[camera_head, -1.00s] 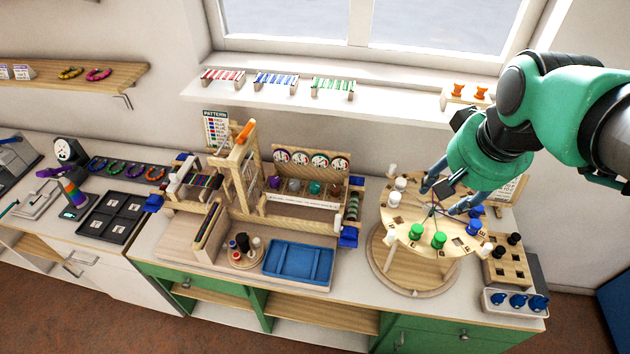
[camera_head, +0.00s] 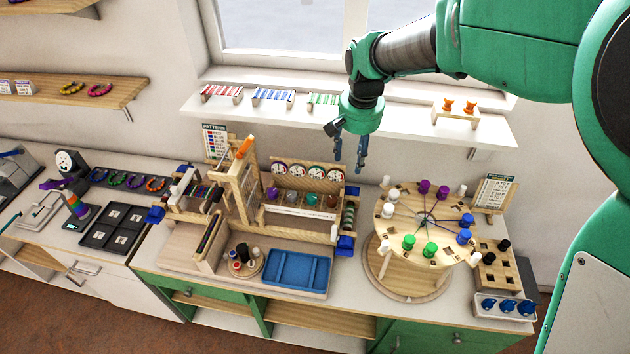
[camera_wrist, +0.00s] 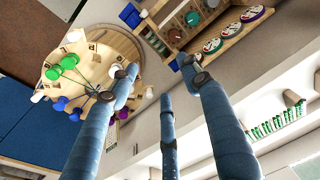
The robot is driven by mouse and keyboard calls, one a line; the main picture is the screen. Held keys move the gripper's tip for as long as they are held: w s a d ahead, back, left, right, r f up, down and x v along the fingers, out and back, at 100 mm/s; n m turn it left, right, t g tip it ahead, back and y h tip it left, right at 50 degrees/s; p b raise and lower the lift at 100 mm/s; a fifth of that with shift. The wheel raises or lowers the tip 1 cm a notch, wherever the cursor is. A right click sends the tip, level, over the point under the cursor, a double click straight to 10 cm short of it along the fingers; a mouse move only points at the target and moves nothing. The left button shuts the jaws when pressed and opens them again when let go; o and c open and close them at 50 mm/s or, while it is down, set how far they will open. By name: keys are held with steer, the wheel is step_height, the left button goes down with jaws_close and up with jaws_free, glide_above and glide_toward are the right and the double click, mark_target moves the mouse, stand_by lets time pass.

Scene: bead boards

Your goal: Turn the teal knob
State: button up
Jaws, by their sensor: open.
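The teal knob (camera_head: 312,199) is in a row of knobs on the wooden bead frame, below the row of round dials. It also shows in the wrist view (camera_wrist: 192,18), near the top. A purple knob (camera_head: 272,194) and a pale one (camera_head: 291,197) sit to its left, and a brown one (camera_head: 331,201) to its right. My gripper (camera_head: 349,158) is open and empty, with its blue fingers pointing down. It hangs in the air above and to the right of the teal knob, apart from it. In the wrist view its fingers (camera_wrist: 160,80) are spread.
The round dials (camera_head: 311,172) stand just above the knobs. A wooden turntable (camera_head: 395,247) with colored spools is on the right. A window shelf (camera_head: 400,119) runs behind my gripper. A blue tray (camera_head: 298,270) lies in front of the frame.

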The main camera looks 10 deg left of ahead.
steer(key=g+p, duration=0.1)
steer(key=p, duration=0.1)
glide_above(312, 196)
step_height(312, 196, down, 11)
steer(key=shift+s+f+h, duration=0.1)
steer(key=shift+f+h, duration=0.15)
steer(key=shift+h, duration=0.05)
step_height(312, 196, down, 14)
steer(key=shift+r+p, duration=0.1)
steer(key=shift+p, duration=0.3)
steer(key=shift+c, duration=0.5)
steer(key=c, duration=1.1)
